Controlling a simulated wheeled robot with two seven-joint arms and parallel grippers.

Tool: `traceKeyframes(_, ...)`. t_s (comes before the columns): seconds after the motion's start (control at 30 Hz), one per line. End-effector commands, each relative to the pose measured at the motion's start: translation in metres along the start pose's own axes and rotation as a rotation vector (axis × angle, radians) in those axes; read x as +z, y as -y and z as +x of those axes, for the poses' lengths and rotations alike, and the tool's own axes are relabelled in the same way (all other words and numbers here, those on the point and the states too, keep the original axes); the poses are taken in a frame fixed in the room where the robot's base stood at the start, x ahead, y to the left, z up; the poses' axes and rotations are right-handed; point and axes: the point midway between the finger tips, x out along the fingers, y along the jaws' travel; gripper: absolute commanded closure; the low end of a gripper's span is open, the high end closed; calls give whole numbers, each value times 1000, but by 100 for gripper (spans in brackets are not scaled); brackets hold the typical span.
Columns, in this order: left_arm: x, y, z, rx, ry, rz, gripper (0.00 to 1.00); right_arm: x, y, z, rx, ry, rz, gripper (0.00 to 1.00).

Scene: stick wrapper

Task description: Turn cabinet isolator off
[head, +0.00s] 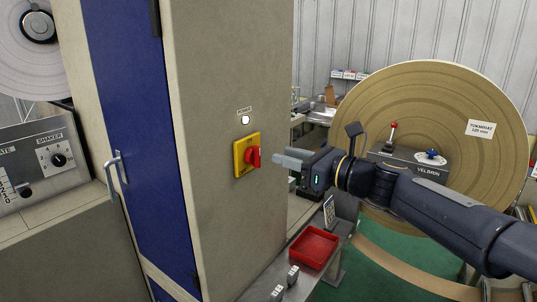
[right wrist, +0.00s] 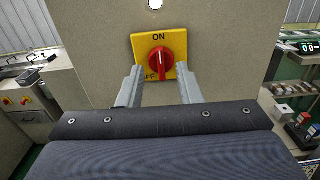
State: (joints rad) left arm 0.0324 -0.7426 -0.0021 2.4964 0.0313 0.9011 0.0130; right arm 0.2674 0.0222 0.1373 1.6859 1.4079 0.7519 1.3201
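The cabinet isolator is a yellow plate (head: 239,165) with a red knob (head: 253,157) on the beige side of a tall cabinet (head: 215,60). In the right wrist view, the plate (right wrist: 178,44) reads ON at the top and OFF at the lower left, partly hidden by a finger. The white mark on the knob (right wrist: 159,62) points up toward ON. My right gripper (head: 277,161) faces the knob from the right. Its two fingers (right wrist: 160,75) are apart, one to each side below the knob, with nothing between them. My left gripper is not in view.
A lit white lamp (head: 245,119) labelled POWER sits above the isolator. The blue cabinet door (head: 135,130) has a handle (head: 114,172). A red tray (head: 313,248) lies on a low bench below my right arm. A large brown roll (head: 430,90) stands behind the arm.

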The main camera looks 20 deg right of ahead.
Motion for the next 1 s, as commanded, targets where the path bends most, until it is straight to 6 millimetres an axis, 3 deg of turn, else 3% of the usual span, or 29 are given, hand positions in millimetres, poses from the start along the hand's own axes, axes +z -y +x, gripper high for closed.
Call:
traceKeyframes(0.33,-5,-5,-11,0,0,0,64,0,-2,53,4,-2,-5,68)
traceKeyframes(0.73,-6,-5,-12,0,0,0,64,-1,-2,63,2,-2,-7,68)
traceKeyframes(1.0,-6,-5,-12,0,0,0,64,-1,-2,63,2,-4,-7,100)
